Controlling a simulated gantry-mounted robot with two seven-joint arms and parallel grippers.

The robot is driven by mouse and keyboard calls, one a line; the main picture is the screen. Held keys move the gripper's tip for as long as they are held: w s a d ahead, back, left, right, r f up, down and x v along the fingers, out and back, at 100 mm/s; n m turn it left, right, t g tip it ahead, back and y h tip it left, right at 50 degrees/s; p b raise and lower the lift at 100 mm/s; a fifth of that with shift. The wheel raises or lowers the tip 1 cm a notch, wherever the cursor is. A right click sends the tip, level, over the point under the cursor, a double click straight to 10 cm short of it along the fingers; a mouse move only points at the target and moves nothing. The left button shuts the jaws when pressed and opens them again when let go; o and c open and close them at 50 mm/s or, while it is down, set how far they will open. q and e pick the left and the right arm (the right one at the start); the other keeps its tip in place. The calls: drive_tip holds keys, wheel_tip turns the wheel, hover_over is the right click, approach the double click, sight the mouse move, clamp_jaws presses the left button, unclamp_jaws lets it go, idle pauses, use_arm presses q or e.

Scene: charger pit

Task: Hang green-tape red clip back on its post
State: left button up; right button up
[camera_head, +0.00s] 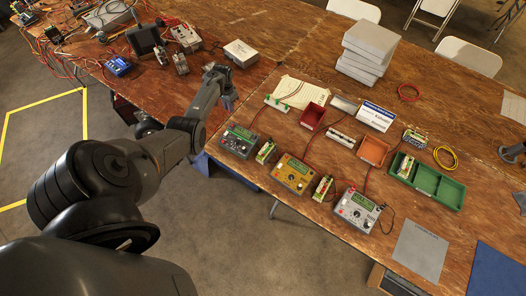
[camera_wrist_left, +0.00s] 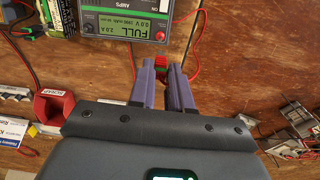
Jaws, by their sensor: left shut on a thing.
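My left gripper (camera_wrist_left: 164,66) is shut on the red clip with green tape (camera_wrist_left: 161,64) in the left wrist view. The two purple-grey fingers stand on either side of the clip, and most of it is hidden between them. The green charger (camera_wrist_left: 124,22), its screen reading FULL, lies just beyond the fingertips. A red lead runs near the clip on the right. In the head view my left gripper (camera_head: 228,97) is over the table, up and left of the green charger (camera_head: 238,141); the clip is too small to make out there. I cannot make out its post.
A yellow charger (camera_head: 293,174) and a grey charger (camera_head: 357,210) stand along the table's near edge. Red (camera_head: 313,116) and orange (camera_head: 373,150) bins and a green tray (camera_head: 440,188) sit behind them. A white box (camera_head: 240,53) and electronics lie at the upper left.

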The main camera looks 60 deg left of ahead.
use_arm(q)
drive_tip(key=shift+f, duration=0.25)
idle(0.3)
drive_tip(key=shift+f+b, duration=2)
drive_tip(key=shift+f, duration=0.2)
drive_tip(key=shift+f+b, duration=0.9)
drive_tip(key=shift+f, duration=0.15)
drive_tip(key=shift+f, duration=0.2)
idle(0.4)
drive_tip(key=o, duration=0.9)
